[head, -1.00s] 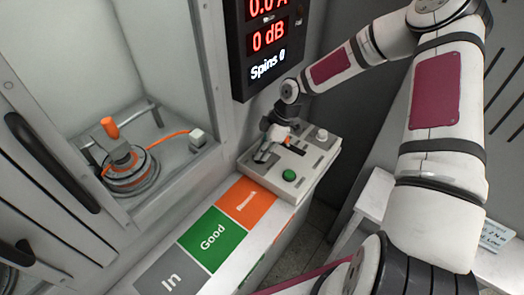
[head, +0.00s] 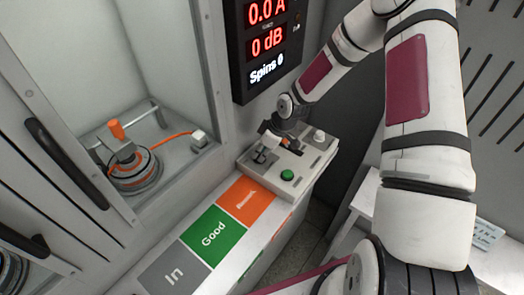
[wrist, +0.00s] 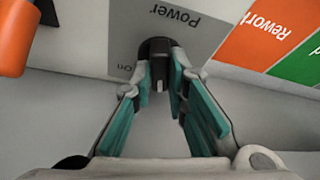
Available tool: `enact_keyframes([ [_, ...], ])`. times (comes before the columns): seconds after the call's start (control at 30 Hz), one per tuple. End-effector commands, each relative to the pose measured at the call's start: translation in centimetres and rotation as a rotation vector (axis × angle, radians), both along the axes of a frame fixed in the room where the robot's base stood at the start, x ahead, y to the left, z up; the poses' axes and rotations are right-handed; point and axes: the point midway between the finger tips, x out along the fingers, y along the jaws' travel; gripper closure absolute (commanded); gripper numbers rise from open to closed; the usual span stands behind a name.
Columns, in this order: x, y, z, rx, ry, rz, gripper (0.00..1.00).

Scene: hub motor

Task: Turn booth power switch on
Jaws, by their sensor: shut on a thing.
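The power switch (wrist: 157,62) is a small dark lever on a grey panel marked "Power" and "On" in the wrist view. My gripper (wrist: 160,76) has its teal-padded fingers on either side of the lever and is shut on it. In the head view my gripper (head: 264,153) reaches down onto the left part of the pale control box (head: 305,166). There the switch is mostly hidden by the fingers, and its exact position cannot be told.
The box carries a green button (head: 287,175) and a white knob (head: 319,136). A display (head: 266,45) above reads 0.0 A, 0 dB, Spins 0. A booth with a motor (head: 134,168) is at left.

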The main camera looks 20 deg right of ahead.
Motion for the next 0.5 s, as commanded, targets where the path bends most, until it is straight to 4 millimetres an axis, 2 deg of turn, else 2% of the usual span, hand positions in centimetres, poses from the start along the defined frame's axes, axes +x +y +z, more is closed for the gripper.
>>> enact_keyframes([
  [0.5, -0.22, 0.43, -0.04, -0.002, -0.001, -0.486, 1.00],
])
